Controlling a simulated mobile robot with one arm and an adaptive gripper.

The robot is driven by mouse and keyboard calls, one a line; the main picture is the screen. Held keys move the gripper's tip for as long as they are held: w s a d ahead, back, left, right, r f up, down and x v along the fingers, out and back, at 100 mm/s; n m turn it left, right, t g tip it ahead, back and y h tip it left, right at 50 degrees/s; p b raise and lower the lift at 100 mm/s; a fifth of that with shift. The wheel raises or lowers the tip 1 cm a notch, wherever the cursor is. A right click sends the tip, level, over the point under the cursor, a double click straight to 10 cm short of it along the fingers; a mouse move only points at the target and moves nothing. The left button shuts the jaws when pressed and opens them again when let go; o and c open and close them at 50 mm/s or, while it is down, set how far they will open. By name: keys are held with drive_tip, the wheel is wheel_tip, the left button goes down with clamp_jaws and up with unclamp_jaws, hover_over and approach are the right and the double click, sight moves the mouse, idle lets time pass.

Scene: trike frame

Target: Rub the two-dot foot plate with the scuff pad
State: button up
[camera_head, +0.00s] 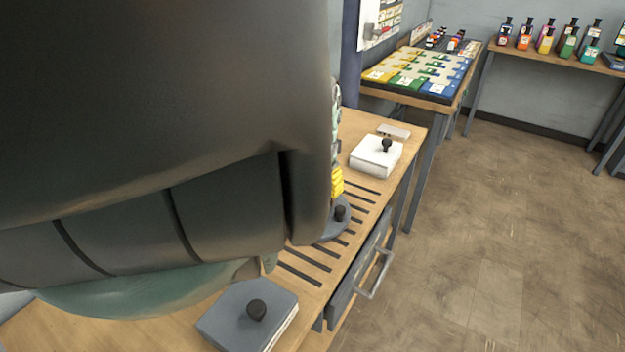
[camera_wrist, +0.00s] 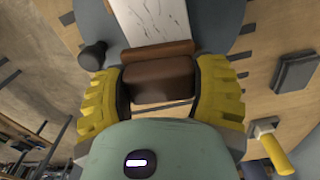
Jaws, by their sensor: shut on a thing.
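My gripper (camera_wrist: 158,88) has yellow fingers and is shut on a brown block (camera_wrist: 155,78), which I take to be the scuff pad. Just beyond the block in the wrist view is a pale, scratched plate (camera_wrist: 150,18) with a brown strip along its near end. It lies over a grey-blue round base (camera_wrist: 215,14) with a black knob (camera_wrist: 92,56). I cannot tell whether the block touches the plate, and no dots are readable. In the head view my arm hides most of the gripper; some yellow (camera_head: 337,183) shows above the round base (camera_head: 333,230).
A white block with a black knob (camera_head: 375,158) and a grey block with a black knob (camera_head: 245,318) stand on the slotted wooden bench (camera_head: 300,268). A grey square (camera_wrist: 295,72) and a yellow-handled thing (camera_wrist: 270,145) lie right in the wrist view. The floor at right is clear.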

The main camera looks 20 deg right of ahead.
sight(300, 211)
drive_tip(key=shift+a+p, duration=0.55)
drive_tip(key=shift+a, duration=0.25)
drive_tip(key=shift+s+a+r+p, duration=0.15)
drive_tip(key=shift+a+r+p, duration=0.1)
drive_tip(key=shift+p, duration=0.6)
drive_tip(key=a+p, duration=0.1)
drive_tip(key=p, duration=0.1)
drive_tip(key=s+p, duration=0.1)
drive_tip(key=p, duration=0.1)
drive_tip(key=shift+s+a+f, duration=0.15)
drive_tip(key=shift+s+a, duration=0.05)
drive_tip(key=shift+a, duration=0.15)
drive_tip(key=shift+s+a+f+p, duration=0.15)
drive_tip(key=shift+a+f+p, duration=0.05)
drive_tip(key=shift+p, duration=0.15)
drive_tip(key=shift+s+a+r+p, duration=0.15)
drive_tip(key=shift+s+a+p, duration=0.15)
drive_tip(key=shift+p, duration=0.5)
drive_tip(key=p, duration=0.1)
drive_tip(key=s+a+p, duration=0.1)
drive_tip(key=shift+s+a+p, duration=0.2)
drive_tip(key=shift+a+p, duration=0.05)
drive_tip(key=shift+p, duration=0.15)
drive_tip(key=shift+s+a, duration=0.15)
drive_tip(key=shift+a, duration=0.05)
